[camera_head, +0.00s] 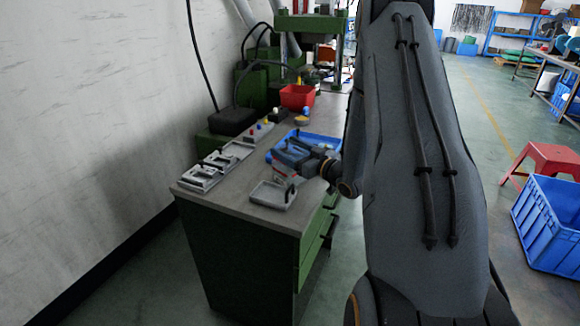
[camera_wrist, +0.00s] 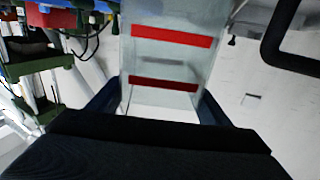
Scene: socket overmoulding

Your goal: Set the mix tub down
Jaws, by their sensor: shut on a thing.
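The mix tub (camera_wrist: 172,62), pale and translucent with two red bands, fills the middle of the wrist view. My gripper (camera_wrist: 157,103) has its dark blue fingers on either side of it and is shut on it. In the head view my gripper (camera_head: 290,157) is low over the workbench (camera_head: 235,207), and a small red-and-white part of the tub (camera_head: 284,177) shows below it. Whether the tub's base touches the bench or a tray cannot be told; my gripper hides most of it.
Grey mould plates (camera_head: 200,178) lie to the left. A blue tray (camera_head: 318,136) and a red bin (camera_head: 297,96) are behind. A green press (camera_head: 298,28) stands at the back.

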